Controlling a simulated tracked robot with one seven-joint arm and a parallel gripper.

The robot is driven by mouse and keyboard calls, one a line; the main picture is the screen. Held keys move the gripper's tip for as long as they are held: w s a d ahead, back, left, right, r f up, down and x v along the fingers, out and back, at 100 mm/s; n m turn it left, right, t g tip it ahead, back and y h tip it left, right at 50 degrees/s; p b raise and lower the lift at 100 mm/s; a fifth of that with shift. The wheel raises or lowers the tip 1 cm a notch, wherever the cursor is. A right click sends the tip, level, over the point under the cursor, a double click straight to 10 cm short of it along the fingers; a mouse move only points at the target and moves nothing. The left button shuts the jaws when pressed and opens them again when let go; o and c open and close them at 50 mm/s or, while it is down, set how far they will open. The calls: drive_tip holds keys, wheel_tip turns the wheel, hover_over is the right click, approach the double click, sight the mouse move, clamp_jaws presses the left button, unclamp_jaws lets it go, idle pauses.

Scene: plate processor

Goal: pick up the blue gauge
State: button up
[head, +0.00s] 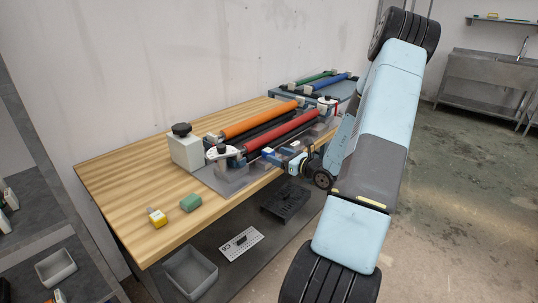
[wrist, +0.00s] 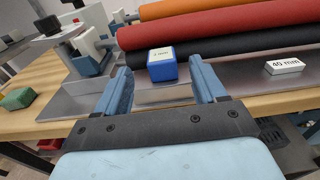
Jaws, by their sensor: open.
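The blue gauge (wrist: 162,65) is a small blue block with a white labelled top in the wrist view. It sits on a grey metal plate in front of the rollers. My gripper (wrist: 160,72) is open, with one finger to the left and one to the right of the gauge, and clear gaps show on both sides. In the head view my gripper (head: 287,158) is at the front of the roller machine, and I cannot clearly make out the gauge there.
A red roller (wrist: 215,30) and a black roller lie just behind the gauge, with an orange roller (head: 258,120) further back. A white "40 mm" block (wrist: 284,65) is to the right.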

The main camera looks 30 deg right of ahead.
sight(273, 152)
drive_tip(key=shift+x, duration=3.05)
drive_tip(key=shift+d+r, duration=0.15)
drive_tip(key=shift+c, duration=0.2)
